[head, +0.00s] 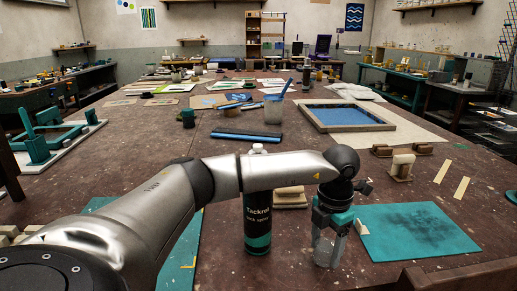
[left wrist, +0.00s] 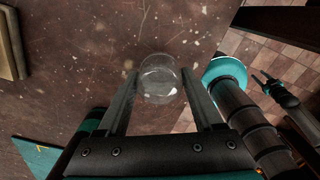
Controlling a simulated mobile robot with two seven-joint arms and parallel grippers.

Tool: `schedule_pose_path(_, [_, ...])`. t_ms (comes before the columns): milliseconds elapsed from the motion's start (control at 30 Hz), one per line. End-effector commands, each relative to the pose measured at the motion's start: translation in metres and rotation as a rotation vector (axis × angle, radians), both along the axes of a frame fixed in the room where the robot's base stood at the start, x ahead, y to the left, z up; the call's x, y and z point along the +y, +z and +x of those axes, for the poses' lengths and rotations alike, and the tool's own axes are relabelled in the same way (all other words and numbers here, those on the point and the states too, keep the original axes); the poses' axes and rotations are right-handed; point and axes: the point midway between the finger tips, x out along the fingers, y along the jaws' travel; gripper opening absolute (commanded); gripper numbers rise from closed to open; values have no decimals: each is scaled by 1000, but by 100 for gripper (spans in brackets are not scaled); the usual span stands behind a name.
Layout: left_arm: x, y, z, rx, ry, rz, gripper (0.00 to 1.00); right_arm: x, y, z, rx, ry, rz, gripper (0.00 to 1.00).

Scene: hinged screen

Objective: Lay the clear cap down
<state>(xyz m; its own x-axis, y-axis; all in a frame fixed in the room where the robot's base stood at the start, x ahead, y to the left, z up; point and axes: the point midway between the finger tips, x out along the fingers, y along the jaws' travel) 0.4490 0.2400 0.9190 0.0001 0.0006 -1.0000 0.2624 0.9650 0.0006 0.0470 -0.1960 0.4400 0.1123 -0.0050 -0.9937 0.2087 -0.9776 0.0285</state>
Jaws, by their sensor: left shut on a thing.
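The clear cap (head: 325,250) is a see-through cup shape low over the brown table. My left gripper (head: 328,235) points down and is shut on it. In the left wrist view the cap (left wrist: 160,80) sits between the two fingers (left wrist: 159,82). I cannot tell whether its lower edge touches the table. A black Tackrel spray can (head: 257,222) with a teal band stands upright left of the gripper; my arm crosses in front of its upper part. A small dark gripper shape, probably my right gripper (left wrist: 262,77), shows past the table edge in the left wrist view.
A teal mat (head: 415,232) lies just right of the gripper. Another teal mat (head: 185,240) lies at left, partly behind my arm. A blue framed screen (head: 348,116) lies farther back. Bare table shows around the cap.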

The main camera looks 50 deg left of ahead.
Motion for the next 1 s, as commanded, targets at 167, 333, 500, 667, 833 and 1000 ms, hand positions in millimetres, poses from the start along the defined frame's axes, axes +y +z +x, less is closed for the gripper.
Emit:
schedule_pose_path(167, [0, -7, 0, 0, 0, 0, 0, 0, -4, 0, 1, 0, 1, 50])
schedule_pose_path(333, [0, -12, 0, 0, 0, 0, 0, 0, -8, -1, 2, 0, 1, 50])
schedule_pose_path(500, [0, -17, 0, 0, 0, -1, 0, 1, -11, -3, 2, 1, 1, 50])
schedule_pose_path(667, [0, -22, 0, 0, 0, -1, 0, 0, -13, -4, -7, 1, 4, 50])
schedule_pose_path(833, [0, -24, 0, 0, 0, -1, 76, 0, -13, -4, -13, 3, 5, 50])
schedule_pose_path(1000, [0, -24, 0, 0, 0, -1, 96, 1, -13, -4, -12, 4, 4, 50])
